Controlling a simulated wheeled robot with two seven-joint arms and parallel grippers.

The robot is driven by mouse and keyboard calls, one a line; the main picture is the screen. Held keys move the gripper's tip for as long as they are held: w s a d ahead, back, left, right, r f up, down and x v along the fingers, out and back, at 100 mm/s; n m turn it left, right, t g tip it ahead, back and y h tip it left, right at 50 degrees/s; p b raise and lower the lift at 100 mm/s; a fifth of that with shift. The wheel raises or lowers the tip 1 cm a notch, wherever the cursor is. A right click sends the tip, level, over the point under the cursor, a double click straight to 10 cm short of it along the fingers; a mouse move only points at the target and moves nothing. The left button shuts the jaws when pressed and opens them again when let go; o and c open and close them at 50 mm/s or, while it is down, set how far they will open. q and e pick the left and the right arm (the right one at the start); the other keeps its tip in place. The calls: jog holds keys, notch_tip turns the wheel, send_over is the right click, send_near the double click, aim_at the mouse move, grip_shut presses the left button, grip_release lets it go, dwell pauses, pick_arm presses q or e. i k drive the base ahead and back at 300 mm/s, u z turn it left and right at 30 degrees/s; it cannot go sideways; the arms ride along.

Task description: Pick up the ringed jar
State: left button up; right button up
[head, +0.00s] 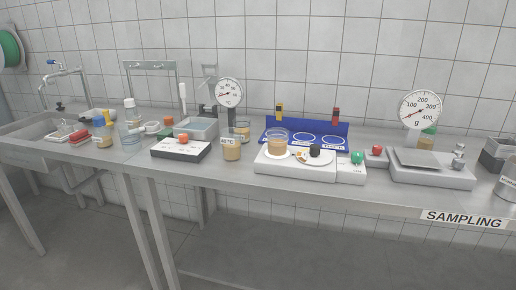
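Several jars with tan contents stand on the steel bench. One open jar (277,144) sits on the left round spot of a white board (290,165). A jar with a white label (231,149) stands on the bench to the left of that board. Another jar (243,131) stands just behind the labelled one. A further tan jar (425,143) is partly hidden behind the scale at right, and one (103,138) is near the sink. I cannot tell for sure which jar is the ringed one. Neither of my grippers is in view.
A blue stand with ringed spots (305,136) is behind the white board. A scale (432,168) with a gram dial (420,108) is at right. A black-and-white box with an orange knob (181,149) and a clear beaker (129,138) stand at left. Bare bench shows along the front edge.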

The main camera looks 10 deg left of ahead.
aim_at(277, 138)
jog(key=u, duration=0.95)
jog(key=i, duration=0.35)
jog(key=u, duration=0.05)
